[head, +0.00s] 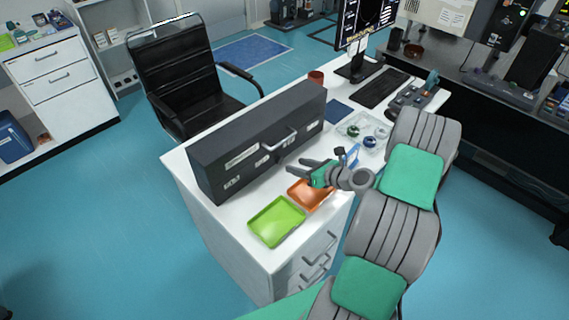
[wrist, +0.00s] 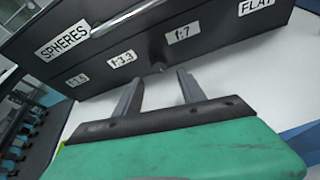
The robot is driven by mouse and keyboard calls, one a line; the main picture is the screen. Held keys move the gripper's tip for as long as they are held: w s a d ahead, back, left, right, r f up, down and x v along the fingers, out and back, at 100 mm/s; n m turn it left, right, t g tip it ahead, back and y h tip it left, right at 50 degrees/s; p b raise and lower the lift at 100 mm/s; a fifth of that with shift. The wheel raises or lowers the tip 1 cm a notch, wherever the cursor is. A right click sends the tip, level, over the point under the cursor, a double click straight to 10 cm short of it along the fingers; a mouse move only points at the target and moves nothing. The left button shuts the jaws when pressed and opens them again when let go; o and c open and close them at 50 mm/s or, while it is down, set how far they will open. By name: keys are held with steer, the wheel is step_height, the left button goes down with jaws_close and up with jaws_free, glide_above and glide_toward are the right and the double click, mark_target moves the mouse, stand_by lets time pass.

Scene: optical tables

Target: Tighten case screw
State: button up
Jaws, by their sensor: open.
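The dark grey case (head: 262,140) stands on the white desk, with a handle and white labels on its front. In the wrist view the case (wrist: 215,38) fills the top, with labels such as "SPHERES", "f:3.3" and "f:7". A small pale spot low on its front, between the "f:3.3" and "f:7" labels, may be the screw, but it is too small to be sure. My gripper (head: 303,172) is in front of the case, over the desk's front side. In the wrist view my gripper (wrist: 158,82) is open and empty, its fingers pointing at the case's lower front.
A green tray (head: 277,221) and an orange tray (head: 309,194) lie before the case. A clear tray (head: 364,131) with round parts, a keyboard (head: 381,88) and a monitor (head: 362,25) are further right. A black chair (head: 186,75) stands behind the desk.

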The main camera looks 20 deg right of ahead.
mark_target(281, 161)
steer(key=x, duration=0.7)
steer(key=shift+a+p, duration=0.1)
steer(key=shift+p, duration=0.2)
steer(key=shift+s, duration=0.1)
jaws_close()
